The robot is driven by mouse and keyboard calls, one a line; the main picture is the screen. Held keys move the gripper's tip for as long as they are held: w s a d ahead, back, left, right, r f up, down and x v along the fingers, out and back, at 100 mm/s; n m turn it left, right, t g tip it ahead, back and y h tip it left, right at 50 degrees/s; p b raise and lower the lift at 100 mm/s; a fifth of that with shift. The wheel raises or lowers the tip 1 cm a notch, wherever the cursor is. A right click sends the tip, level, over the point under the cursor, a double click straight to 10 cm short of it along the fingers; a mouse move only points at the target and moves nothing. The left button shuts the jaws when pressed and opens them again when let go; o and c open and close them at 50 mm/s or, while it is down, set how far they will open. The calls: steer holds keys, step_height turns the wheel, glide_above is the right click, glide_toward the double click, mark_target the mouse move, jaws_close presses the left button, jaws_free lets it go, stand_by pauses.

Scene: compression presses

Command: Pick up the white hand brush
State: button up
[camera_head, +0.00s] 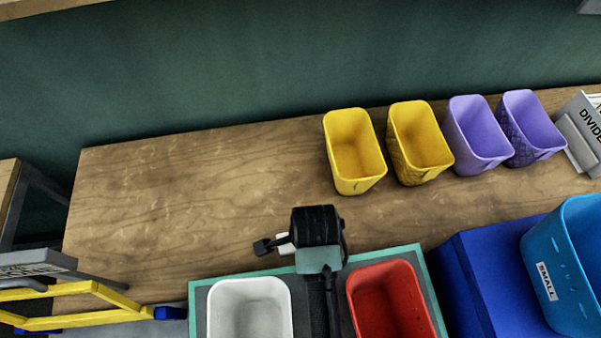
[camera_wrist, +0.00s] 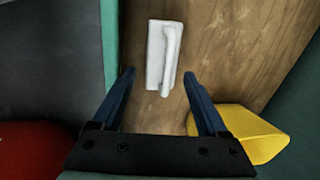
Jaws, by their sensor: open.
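The white hand brush (camera_wrist: 157,50) lies on the wooden table in the wrist view, with its handle side facing the camera. A small white part of it (camera_head: 284,244) shows in the head view, just left of my gripper's dark body; the rest is hidden there. My gripper (camera_wrist: 158,75) is open and empty. In the wrist view its two blue fingers stand on either side of the brush's lower half, apart from it. I cannot tell how far above the table the fingertips are.
Two yellow bins (camera_head: 356,152) and two purple bins (camera_head: 476,134) stand along the table's back. A white bin (camera_head: 249,309) and a red bin (camera_head: 390,301) flank my arm in front. A blue bin (camera_head: 570,262) stands at right. The table's left part is clear.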

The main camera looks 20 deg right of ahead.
steer(key=shift+w+a+f, duration=0.1)
steer(key=shift+w+f, duration=0.15)
steer(key=shift+f, duration=0.8)
steer(key=shift+w+a+f, duration=0.1)
steer(key=shift+w+f, duration=0.15)
steer(key=shift+f, duration=0.8)
steer(key=shift+w+f, duration=0.25)
steer(key=shift+f, duration=0.8)
steer(key=c, duration=1.2)
steer(key=shift+o, duration=0.2)
step_height(320, 180, up, 10)
steer(key=shift+r, duration=0.1)
